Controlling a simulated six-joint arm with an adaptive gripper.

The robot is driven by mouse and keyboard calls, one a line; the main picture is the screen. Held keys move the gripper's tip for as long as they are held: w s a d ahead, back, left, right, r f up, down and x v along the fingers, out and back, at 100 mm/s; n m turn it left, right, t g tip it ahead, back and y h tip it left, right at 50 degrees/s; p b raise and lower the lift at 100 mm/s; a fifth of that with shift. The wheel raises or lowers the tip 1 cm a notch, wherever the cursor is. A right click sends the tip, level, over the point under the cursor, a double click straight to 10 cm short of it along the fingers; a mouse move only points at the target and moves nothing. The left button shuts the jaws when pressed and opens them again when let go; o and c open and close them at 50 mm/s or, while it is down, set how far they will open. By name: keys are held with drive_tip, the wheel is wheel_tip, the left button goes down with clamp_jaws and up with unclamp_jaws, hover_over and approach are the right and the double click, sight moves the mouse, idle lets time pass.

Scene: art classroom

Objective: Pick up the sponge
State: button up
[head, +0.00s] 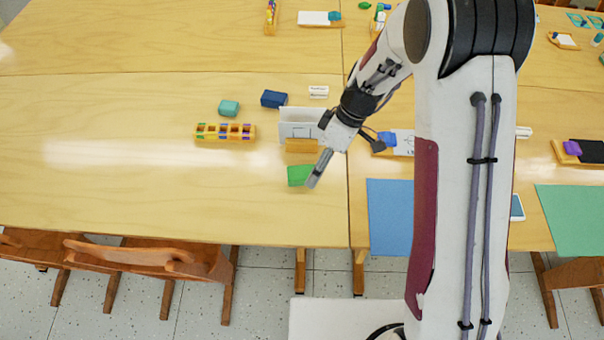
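A bright green block that looks like a sponge (299,175) lies flat on the wooden table, near its front edge. My gripper (313,181) points down at its right end, and the fingers overlap the block's right side in this view. I cannot tell whether they touch it. The fingers are seen edge-on, so their opening does not show. A teal block (229,107) and a dark blue block (273,98) lie farther back to the left; they could also be sponges.
A white board in a wooden stand (302,145) stands just behind the green block. A wooden rack with coloured pieces (225,132) lies to the left. A blue sheet (390,215) lies to the right. The table's left part is clear. Chairs (150,258) stand at the front edge.

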sight(302, 170)
drive_tip(key=w+n, duration=0.1)
drive_tip(key=w+a+n, duration=0.1)
drive_tip(key=w+n+t, duration=0.1)
drive_tip(key=shift+w+a+r+n+y, duration=0.25)
drive_tip(key=shift+w+n+y, duration=0.05)
drive_tip(key=shift+w+n, duration=0.1)
drive_tip(key=shift+w+a+n, duration=0.1)
drive_tip(key=shift+w+n, duration=0.1)
drive_tip(key=shift+n, duration=1.1)
drive_tip(key=shift+x, duration=1.25)
drive_tip(key=shift+s+f, duration=0.1)
